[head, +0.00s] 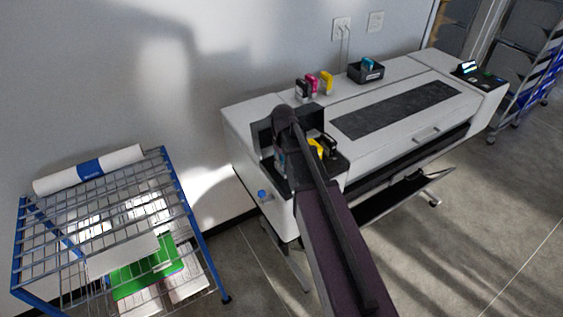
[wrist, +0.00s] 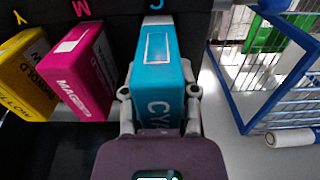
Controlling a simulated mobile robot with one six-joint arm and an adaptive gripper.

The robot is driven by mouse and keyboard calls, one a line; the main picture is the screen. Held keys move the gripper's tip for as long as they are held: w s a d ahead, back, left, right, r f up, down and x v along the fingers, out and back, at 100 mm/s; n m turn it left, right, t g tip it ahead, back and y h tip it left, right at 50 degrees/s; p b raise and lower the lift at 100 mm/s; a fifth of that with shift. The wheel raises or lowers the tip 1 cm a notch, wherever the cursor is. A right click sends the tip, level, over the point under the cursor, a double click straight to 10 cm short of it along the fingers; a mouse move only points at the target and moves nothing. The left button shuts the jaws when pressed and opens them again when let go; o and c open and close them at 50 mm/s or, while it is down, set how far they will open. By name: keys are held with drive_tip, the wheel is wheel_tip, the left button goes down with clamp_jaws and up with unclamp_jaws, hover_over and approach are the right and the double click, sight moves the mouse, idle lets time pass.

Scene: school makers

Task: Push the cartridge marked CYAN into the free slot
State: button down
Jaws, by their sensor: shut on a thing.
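In the wrist view the cyan cartridge (wrist: 157,62), with "CYA" legible on its side, is between the two fingers of my gripper (wrist: 159,93), which is shut on it. Its far end is at the black slot panel (wrist: 120,8), below a cyan letter C. I cannot tell how deep it sits. The magenta cartridge (wrist: 84,68) and the yellow cartridge (wrist: 27,75) stand to its left, under the letters M and Y. In the head view my gripper is hidden behind my arm at the cartridge bay on the left end of the printer (head: 245,117).
Black, magenta (head: 312,83) and yellow (head: 326,82) cartridges stand on the printer top. A black bin (head: 372,75) there holds a cyan item. A blue-framed wire cart (head: 185,205) stands at the left, with bare floor between it and the printer.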

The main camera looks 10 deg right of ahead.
drive_tip(key=shift+f, duration=0.3)
drive_tip(key=shift+c, duration=1.5)
unclamp_jaws()
drive_tip(key=shift+r, duration=0.1)
